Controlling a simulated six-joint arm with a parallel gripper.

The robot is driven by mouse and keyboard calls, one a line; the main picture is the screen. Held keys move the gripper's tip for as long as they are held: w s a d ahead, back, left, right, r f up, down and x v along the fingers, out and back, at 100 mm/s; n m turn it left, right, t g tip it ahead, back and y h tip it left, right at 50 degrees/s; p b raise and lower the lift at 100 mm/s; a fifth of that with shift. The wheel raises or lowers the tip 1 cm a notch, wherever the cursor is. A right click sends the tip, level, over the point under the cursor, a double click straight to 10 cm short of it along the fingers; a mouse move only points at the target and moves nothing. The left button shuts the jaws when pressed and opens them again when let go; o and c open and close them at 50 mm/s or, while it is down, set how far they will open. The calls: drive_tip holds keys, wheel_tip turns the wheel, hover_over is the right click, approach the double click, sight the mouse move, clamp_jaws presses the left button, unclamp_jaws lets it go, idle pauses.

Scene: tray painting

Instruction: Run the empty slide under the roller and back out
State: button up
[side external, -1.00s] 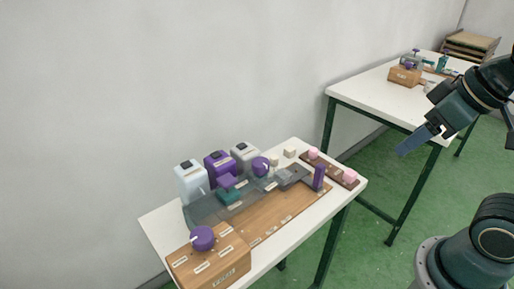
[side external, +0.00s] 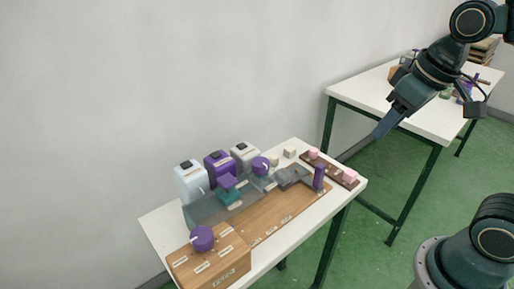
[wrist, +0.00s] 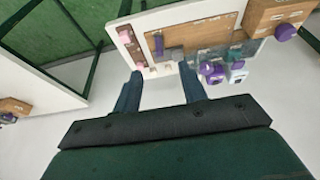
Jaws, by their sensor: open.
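On the near white table is a wooden painting station (side external: 290,213) with a teal block (side external: 229,197) under a purple block (side external: 227,181) inside a clear housing. A grey tray-like piece (side external: 291,176), perhaps the slide, lies at the station's right end; it also shows in the wrist view (wrist: 175,54). A purple post (side external: 318,177) stands beside it. I cannot tell for certain which part is the roller. My gripper (side external: 380,134) is open and empty, in the air right of and above this table. Its two fingers are spread apart in the wrist view (wrist: 160,92).
A brown strip with pink blocks (side external: 331,168) lies at the right edge. A second white table (side external: 440,118) stands behind my arm.

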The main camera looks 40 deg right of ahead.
drive_tip(key=w+f+g, duration=0.2)
drive_tip(key=w+f, duration=0.1)
drive_tip(key=w, duration=0.4)
drive_tip(key=g, duration=0.2)
hover_over(321, 165)
wheel_tip(321, 165, down, 6)
drive_tip(key=shift+f, duration=0.2)
drive_tip(key=shift+f, duration=6.8)
drive_tip(key=shift+c, duration=0.2)
drive_tip(key=shift+a, duration=0.1)
clamp_jaws()
